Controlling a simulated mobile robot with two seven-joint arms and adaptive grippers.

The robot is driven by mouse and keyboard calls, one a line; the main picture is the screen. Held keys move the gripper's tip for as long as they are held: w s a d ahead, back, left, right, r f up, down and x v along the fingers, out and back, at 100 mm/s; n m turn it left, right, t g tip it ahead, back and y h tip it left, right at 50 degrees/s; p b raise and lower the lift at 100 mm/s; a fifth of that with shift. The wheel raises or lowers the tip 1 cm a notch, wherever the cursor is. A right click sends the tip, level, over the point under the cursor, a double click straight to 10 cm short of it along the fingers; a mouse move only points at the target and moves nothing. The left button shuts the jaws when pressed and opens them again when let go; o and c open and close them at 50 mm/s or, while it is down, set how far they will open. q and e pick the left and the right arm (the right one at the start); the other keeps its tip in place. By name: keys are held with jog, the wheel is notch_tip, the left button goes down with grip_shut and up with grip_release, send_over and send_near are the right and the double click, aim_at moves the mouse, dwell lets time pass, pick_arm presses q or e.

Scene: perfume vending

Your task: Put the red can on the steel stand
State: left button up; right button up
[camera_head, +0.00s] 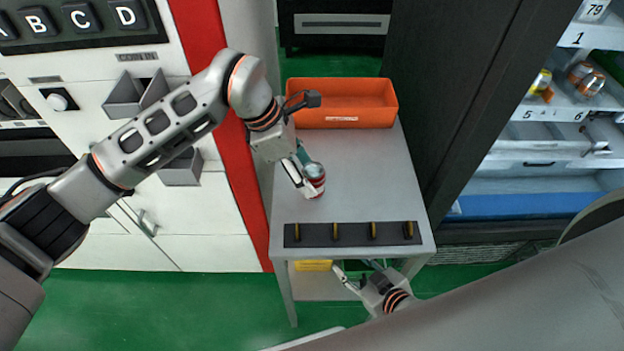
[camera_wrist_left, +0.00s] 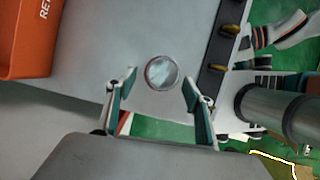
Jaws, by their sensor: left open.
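A red can (camera_head: 317,184) with a silver top stands upright on the grey top of the steel stand (camera_head: 370,185), left of its middle. My left gripper (camera_head: 309,174) is open at the can, its fingers partly hiding it. In the left wrist view the can's round silver lid (camera_wrist_left: 161,72) lies between the two spread fingertips, with a gap on each side. My right gripper (camera_head: 354,268) is low, in front of the stand's front edge, with its fingers apart and empty.
An orange bin (camera_head: 342,103) sits at the stand's back. A dark strip with several yellow-brown hooks (camera_head: 352,234) lies along its front edge. The vending machine panel (camera_head: 160,60) is at left. A dark cabinet (camera_head: 455,80) and shelves with cans are at right.

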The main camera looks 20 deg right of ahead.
pick_arm(q)
jog(key=v, duration=0.7)
jog(key=shift+r, duration=0.3)
